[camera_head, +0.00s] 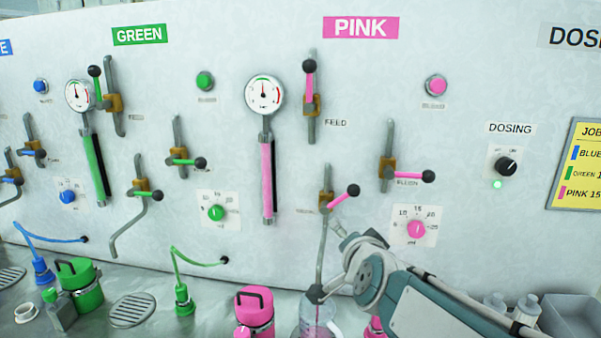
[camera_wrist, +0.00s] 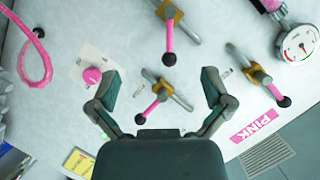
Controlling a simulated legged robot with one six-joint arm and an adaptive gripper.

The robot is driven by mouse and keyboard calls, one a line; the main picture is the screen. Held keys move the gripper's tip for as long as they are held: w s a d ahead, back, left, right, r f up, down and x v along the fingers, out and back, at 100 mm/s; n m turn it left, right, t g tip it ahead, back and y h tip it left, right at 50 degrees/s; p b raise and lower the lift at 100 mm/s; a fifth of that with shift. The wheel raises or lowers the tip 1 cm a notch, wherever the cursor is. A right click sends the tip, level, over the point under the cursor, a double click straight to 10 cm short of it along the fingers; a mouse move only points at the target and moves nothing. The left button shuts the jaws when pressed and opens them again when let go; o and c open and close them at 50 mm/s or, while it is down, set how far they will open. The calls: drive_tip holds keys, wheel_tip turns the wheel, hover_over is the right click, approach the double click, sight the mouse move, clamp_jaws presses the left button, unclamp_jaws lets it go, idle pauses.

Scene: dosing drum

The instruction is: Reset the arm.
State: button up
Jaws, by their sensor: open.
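My gripper (camera_head: 350,238) is in front of the panel's pink section, below the lower pink lever (camera_head: 342,197). In the wrist view my gripper (camera_wrist: 162,78) has its two fingers spread wide with nothing held. A pink lever with a black knob (camera_wrist: 152,106) shows between the fingers, seemingly on the panel beyond them; contact is not visible. In the head view the upper pink feed lever (camera_head: 310,82) points up. The right pink lever (camera_head: 408,175) points right, and the lower one slants up to the right.
A pink dial (camera_head: 416,229) is just above my arm. A clear vessel (camera_head: 318,318) stands under the pink spout, beside a pink canister (camera_head: 255,312). White bottles (camera_head: 527,308) and a grey bin (camera_head: 572,318) are at right. A gauge (camera_head: 264,95) is upper left of my gripper.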

drive_tip(key=s+d+f+n+g, duration=0.1)
drive_tip(key=s+f+n+g, duration=0.2)
drive_tip(key=s, duration=0.4)
drive_tip(key=s+d+f+n+g, duration=0.2)
drive_tip(key=s+f+n+g, duration=0.1)
drive_tip(key=s, duration=0.5)
drive_tip(key=s+d+f+n+g+h, duration=0.1)
drive_tip(key=s+d+f+n+g, duration=0.1)
drive_tip(key=s+f, duration=0.3)
drive_tip(key=s+n+g, duration=0.1)
drive_tip(key=s, duration=0.2)
